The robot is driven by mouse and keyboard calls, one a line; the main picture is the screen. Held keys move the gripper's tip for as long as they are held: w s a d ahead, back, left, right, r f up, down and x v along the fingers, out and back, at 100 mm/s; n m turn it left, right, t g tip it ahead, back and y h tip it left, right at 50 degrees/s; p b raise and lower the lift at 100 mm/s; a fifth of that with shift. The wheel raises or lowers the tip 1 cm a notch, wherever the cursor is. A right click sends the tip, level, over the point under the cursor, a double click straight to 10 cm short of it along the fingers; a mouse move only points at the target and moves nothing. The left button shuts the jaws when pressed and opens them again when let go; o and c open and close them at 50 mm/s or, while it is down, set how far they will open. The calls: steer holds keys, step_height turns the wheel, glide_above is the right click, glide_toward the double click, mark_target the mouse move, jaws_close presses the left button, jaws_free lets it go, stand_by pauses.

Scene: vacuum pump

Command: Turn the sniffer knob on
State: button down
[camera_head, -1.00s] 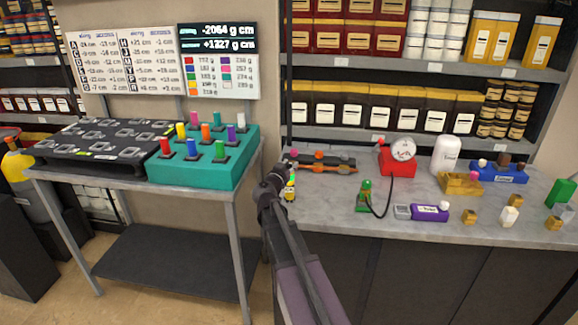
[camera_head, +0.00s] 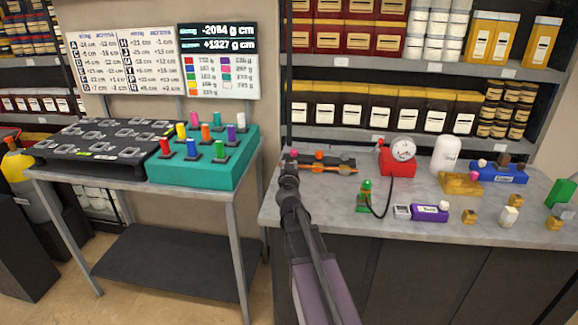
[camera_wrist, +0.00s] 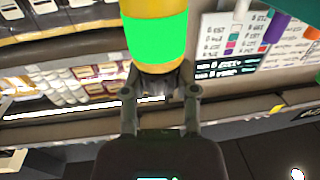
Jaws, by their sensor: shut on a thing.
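My gripper (camera_wrist: 160,88) is shut on a yellow bottle-like object with a bright green band (camera_wrist: 156,35), seen close up in the wrist view. In the head view my gripper (camera_head: 288,172) is at the left end of the grey counter, and the held object is hidden behind my wrist. I cannot tell for sure which thing carries the sniffer knob. Candidates on the counter are a green device (camera_head: 364,197) with a black hose, a purple box (camera_head: 429,213) with a white knob, and a blue box (camera_head: 499,174) with small knobs on top. Their labels are too small to read.
A red base with a round gauge (camera_head: 402,150) and a white bottle (camera_head: 445,154) stand at the back of the counter (camera_head: 330,225). An orange and dark valve assembly (camera_head: 322,163) lies just right of my gripper. A teal block with coloured pegs (camera_head: 200,168) is on the left table.

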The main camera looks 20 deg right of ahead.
steer(key=shift+c, duration=1.8)
jaws_free()
steer(key=shift+s, duration=0.1)
steer(key=v, duration=0.7)
steer(key=shift+s, duration=0.15)
